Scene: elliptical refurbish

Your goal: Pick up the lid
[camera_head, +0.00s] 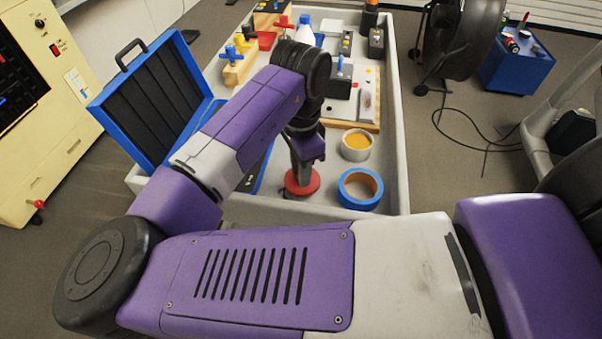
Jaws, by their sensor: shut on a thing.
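The lid appears to be a flat round red piece (312,187) near the front of the grey cart tray. My gripper (300,177) points down onto the middle of it and is shut on it. The fingers and wrist hide part of its top. I cannot tell whether the lid rests on the tray or is just above it.
A blue tape roll (375,202) lies just right of the lid, with a white roll (366,150) behind it. An open blue case (118,100) stands at the left. Valves and boxes crowd the back of the grey tray (399,140). A fan (462,38) stands beyond.

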